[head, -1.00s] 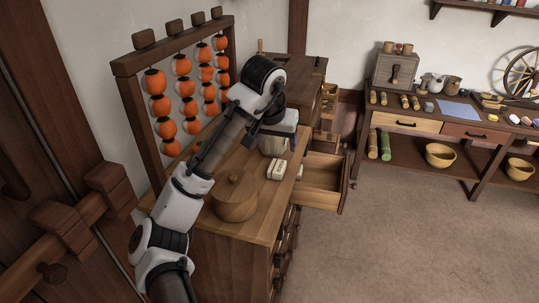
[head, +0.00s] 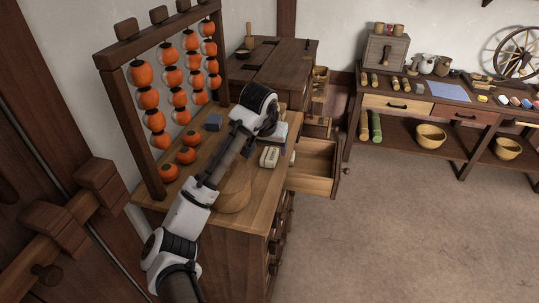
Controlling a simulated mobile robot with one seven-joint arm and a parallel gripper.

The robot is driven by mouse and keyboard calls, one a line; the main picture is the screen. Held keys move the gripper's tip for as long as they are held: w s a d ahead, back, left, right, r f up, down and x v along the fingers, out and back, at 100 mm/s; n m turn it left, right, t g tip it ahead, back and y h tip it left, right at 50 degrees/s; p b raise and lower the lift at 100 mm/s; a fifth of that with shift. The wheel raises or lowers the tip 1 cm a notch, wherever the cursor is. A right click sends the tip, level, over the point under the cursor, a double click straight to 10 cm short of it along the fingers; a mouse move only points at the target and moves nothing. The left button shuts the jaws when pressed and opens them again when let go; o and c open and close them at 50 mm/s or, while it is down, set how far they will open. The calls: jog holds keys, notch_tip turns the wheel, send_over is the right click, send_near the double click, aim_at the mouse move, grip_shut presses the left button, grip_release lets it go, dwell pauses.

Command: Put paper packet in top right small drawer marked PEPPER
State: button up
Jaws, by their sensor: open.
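A pale, cream packet-like block (head: 269,157) with dark marks lies on the wooden cabinet top (head: 262,190); I cannot tell for certain that it is the paper packet. A small pale piece (head: 292,158) is just to its right, by the cabinet edge. An open, seemingly empty drawer (head: 318,172) sticks out from the cabinet's right side. No PEPPER marking is legible. My gripper (head: 277,134) is over the cabinet top, just behind the block. Its fingers are mostly hidden by my wrist, and I see nothing held.
A wooden frame (head: 136,125) with hanging orange fruits (head: 172,77) stands at left. A small blue-grey box (head: 213,122) is near it. A workbench (head: 398,104) stands at the back right; the floor before it is clear.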

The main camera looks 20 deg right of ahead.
aim_at(269, 154)
jog(key=shift+p+x, duration=0.3)
jog(key=shift+x, duration=1.4)
jog(key=shift+r, duration=0.1)
jog(key=shift+c, duration=0.3)
jog(key=c, duration=1.1)
jog(key=shift+r, duration=0.15)
